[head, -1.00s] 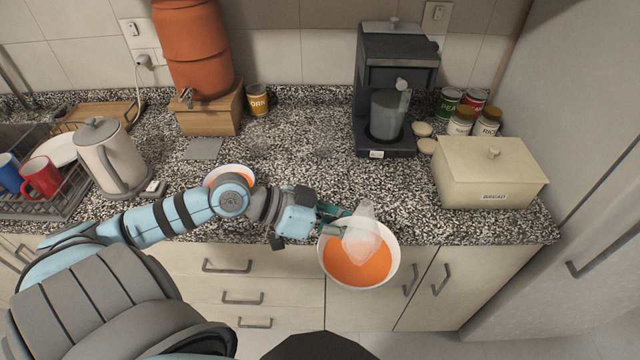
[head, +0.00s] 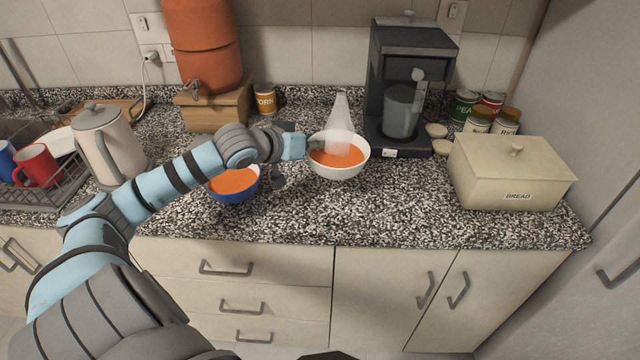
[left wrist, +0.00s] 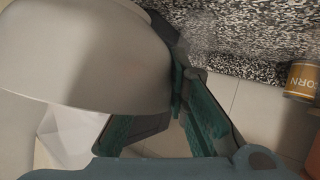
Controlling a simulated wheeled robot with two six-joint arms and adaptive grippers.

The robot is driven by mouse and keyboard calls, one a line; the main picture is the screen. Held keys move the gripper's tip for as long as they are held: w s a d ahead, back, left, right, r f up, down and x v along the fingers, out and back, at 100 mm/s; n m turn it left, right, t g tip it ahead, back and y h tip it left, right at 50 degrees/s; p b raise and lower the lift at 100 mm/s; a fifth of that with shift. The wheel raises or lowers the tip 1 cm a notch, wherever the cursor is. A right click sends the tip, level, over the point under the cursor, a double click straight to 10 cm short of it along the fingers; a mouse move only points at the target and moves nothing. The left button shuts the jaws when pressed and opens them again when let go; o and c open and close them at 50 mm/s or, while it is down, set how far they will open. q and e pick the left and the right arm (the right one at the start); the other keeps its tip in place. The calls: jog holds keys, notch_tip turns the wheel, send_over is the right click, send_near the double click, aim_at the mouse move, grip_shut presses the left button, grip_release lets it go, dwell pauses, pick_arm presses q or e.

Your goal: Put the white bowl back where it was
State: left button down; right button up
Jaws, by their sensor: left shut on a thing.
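The white bowl (head: 338,173), with orange contents, is level over the counter in front of the coffee machine. A pale see-through shape (head: 342,120) rises from it. My left gripper (head: 310,146) is at the bowl's left rim. In the left wrist view, the gripper (left wrist: 176,90), with green pads, is shut on the edge of the white bowl (left wrist: 80,55). I cannot tell whether the bowl's base touches the counter. My right gripper is out of view.
A blue bowl (head: 232,192) with orange contents stands under my left forearm. The coffee machine (head: 408,85) is behind right, the bread box (head: 510,175) farther right. A corn can (head: 265,98) stands at the back. The front right counter (head: 420,215) is clear.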

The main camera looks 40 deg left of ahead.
pick_arm(q)
notch_tip(320, 180, down, 9)
jog(key=shift+d+b, duration=0.1)
jog(key=shift+b, duration=0.8)
jog(key=c, duration=1.6)
grip_release()
jog(key=shift+o, duration=0.2)
jog(key=p+v, duration=0.6)
jog(key=p, duration=0.1)
jog(key=shift+s+r, duration=0.15)
jog(key=shift+r, duration=0.4)
jog(key=p+v, duration=0.1)
jog(key=p, duration=0.2)
jog(key=p+v, duration=0.2)
jog(key=p, duration=0.1)
jog(key=p+v, duration=0.2)
jog(key=p, duration=0.1)
jog(key=shift+s+f, duration=0.25)
jog(key=shift+s, duration=0.1)
